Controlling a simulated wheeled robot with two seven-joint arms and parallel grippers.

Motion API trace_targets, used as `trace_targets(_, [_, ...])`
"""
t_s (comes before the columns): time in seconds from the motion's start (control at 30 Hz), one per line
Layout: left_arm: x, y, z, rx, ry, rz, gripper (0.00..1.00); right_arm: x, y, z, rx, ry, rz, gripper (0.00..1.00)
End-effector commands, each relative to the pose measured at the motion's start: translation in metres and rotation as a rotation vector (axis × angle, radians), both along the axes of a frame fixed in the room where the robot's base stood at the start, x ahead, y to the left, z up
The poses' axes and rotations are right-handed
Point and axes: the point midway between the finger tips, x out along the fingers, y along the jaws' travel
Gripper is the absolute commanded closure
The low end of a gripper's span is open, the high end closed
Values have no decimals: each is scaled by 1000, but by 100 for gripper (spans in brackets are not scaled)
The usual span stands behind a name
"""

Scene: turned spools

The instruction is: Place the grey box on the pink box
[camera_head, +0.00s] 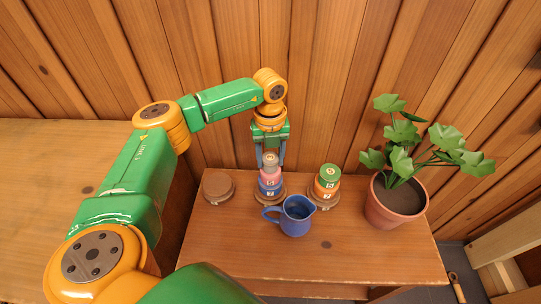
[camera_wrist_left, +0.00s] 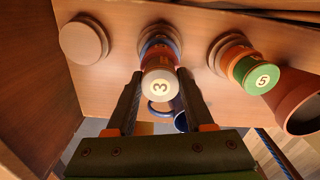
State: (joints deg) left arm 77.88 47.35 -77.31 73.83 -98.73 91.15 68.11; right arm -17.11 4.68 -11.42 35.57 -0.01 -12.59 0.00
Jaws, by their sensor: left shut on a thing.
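The grey box (camera_head: 270,160) is a short round spool, marked 3 on its top in the left wrist view (camera_wrist_left: 160,88). My left gripper (camera_head: 270,158) points down and is shut on its sides. The pink box (camera_head: 269,175) is a pink spool directly below the grey one, in line with it. The two look touching or nearly so; I cannot tell whether a thin gap remains. A blue spool (camera_head: 270,188) is under the pink one, on the middle round brown stand. In the left wrist view the grey spool hides most of the pink one. My right gripper is not in view.
A bare brown stand (camera_head: 218,187) is at left. At right, a green spool (camera_head: 329,172) marked 5 tops an orange spool (camera_head: 326,188) on another stand. A blue jug (camera_head: 296,216) stands close in front. A potted plant (camera_head: 397,200) is at the right edge.

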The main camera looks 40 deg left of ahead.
Motion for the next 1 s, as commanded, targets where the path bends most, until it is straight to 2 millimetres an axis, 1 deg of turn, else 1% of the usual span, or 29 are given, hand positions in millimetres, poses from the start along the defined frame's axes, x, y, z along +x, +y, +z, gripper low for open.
trace_targets(0.2, [0, 0, -1, -1, -1, 0, 100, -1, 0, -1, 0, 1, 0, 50])
trace_targets(0.3, [0, -1, -4, -1, 1, 0, 100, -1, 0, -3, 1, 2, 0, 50])
trace_targets(0.33, [0, -1, -3, -1, 0, 0, 39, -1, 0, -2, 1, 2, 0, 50])
trace_targets(0.37, [0, -1, -3, -1, 0, 0, 31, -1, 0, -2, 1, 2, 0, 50])
trace_targets(0.4, [0, -1, -3, -1, 0, 0, 20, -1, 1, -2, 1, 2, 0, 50])
trace_targets(0.43, [0, -1, -3, -1, 0, 0, 17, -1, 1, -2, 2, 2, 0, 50])
trace_targets(0.67, [0, -1, -2, -1, 0, 0, 17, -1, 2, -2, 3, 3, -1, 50])
trace_targets(0.77, [1, -1, 4, -2, -2, 1, 17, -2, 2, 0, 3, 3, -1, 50])
trace_targets(0.87, [1, -1, 24, -3, -4, 1, 17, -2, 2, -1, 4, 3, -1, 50])
trace_targets(1.0, [1, -1, 66, -3, -6, 0, 17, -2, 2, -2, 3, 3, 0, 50])
